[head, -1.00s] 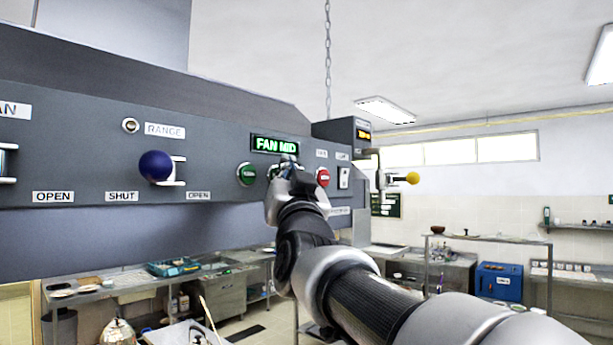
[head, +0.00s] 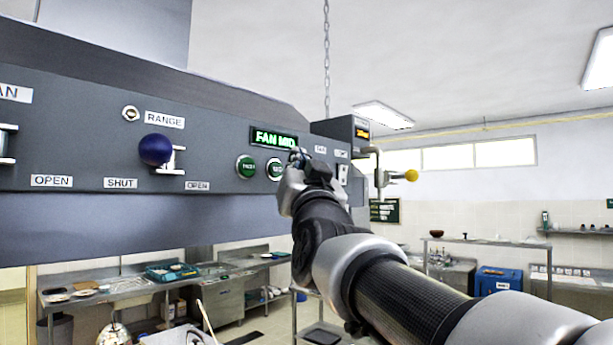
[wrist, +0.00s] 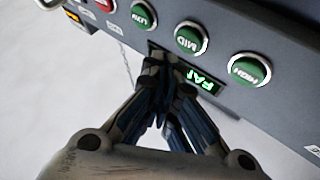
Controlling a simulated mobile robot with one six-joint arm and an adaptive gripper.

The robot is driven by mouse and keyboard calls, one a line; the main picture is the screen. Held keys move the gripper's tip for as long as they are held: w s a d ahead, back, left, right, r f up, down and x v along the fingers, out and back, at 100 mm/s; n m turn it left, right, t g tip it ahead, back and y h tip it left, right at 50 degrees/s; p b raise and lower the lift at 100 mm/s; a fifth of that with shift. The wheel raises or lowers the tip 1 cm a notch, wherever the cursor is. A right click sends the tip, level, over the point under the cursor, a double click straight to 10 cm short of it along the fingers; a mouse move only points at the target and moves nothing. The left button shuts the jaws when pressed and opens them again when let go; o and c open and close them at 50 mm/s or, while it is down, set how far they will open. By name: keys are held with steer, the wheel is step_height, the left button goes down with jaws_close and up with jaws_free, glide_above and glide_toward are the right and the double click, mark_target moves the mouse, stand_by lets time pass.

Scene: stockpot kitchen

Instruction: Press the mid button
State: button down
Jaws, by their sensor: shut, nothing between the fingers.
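The green mid button (head: 275,169) sits on the dark panel under a lit display (head: 273,138) reading FAN MID. In the wrist view the mid button (wrist: 190,39) shows whole between the green low button (wrist: 144,14) and high button (wrist: 248,70). My gripper (head: 298,156) is shut and empty, just right of the mid button in the head view. In the wrist view my gripper's fingertips (wrist: 170,62) lie close to the mid button in the picture and partly cover the display. The fingers look apart from the button; exact depth is hard to tell.
A blue knob (head: 155,149) sticks out of the panel on the left, above OPEN and SHUT labels. A yellow-ended lever (head: 411,175) stands beyond the panel's right end. A chain (head: 327,60) hangs behind. Steel counters are below.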

steer(key=s+d+b, duration=0.2)
steer(key=d, duration=0.1)
steer(key=shift+s+b, duration=0.2)
steer(key=shift+b, duration=0.1)
stand_by(0.6)
steer(key=s+d+f+g+h+b, duration=0.1)
steer(key=s+d+f+g+b, duration=0.2)
steer(key=f, duration=1.1)
steer(key=s+d+f+g+h+b, duration=0.2)
steer(key=s+d+f+g+b, duration=0.15)
steer(key=f, duration=0.95)
steer(key=s+d+f+g+h+b, duration=0.1)
steer(key=s+d+f+g+b, duration=0.25)
steer(key=f, duration=1.05)
steer(key=s+d+f+g+b, duration=0.2)
steer(key=s+f, duration=0.5)
steer(key=f, duration=0.3)
steer(key=s+d+f+g+h+b, duration=0.1)
steer(key=s+f+g+b, duration=0.2)
steer(key=s+f, duration=0.4)
steer(key=s+d+f+g+b, duration=0.2)
steer(key=s+f, duration=0.6)
steer(key=f, duration=0.6)
steer(key=shift+d+f+g+h+b, duration=0.3)
steer(key=shift+f+g+h+b, duration=0.1)
steer(key=shift+g, duration=0.2)
